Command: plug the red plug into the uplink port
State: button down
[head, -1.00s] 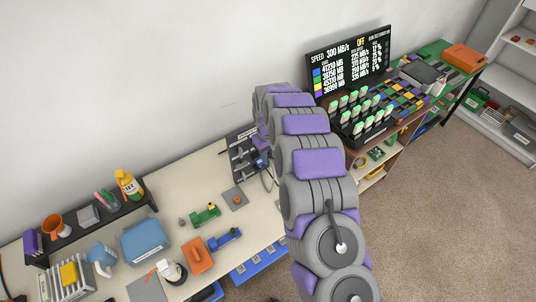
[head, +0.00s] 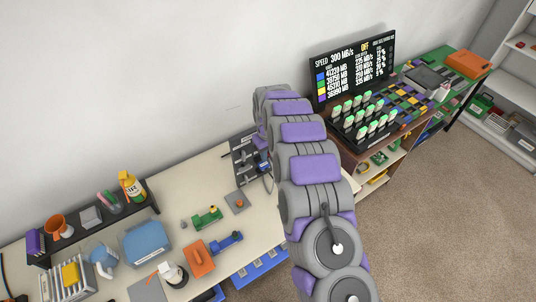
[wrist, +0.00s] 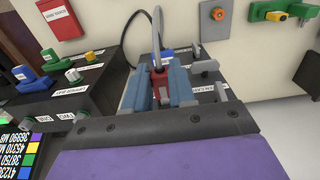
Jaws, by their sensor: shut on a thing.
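In the wrist view my gripper (wrist: 160,92) has its two blue-grey fingers closed on the red plug (wrist: 159,78). A grey cable runs up from the plug. The gripper is over a dark panel, and a white label (wrist: 195,90) sits beside the right finger; its text is too small to read surely. The fingers cover the spot below the plug, so I cannot tell whether the plug touches a port. The uplink port cannot be picked out. In the head view my arm hides most of the plug area, beside the dark panel (head: 241,152) against the wall.
In the wrist view a dark box (wrist: 98,85) with green and blue knobs stands at left, and a red box (wrist: 60,18) lies beyond. In the head view a black display (head: 350,65) stands right of the arm. The table (head: 175,195) holds toy-like parts and a blue case (head: 145,242).

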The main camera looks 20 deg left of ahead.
jog(key=shift+w+a, duration=0.15)
jog(key=shift+a, duration=0.05)
jog(key=c, duration=0.9)
grip_release()
jog(key=shift+o, duration=0.2)
jog(key=shift+r+p, duration=0.45)
jog(key=shift+r, duration=2.05)
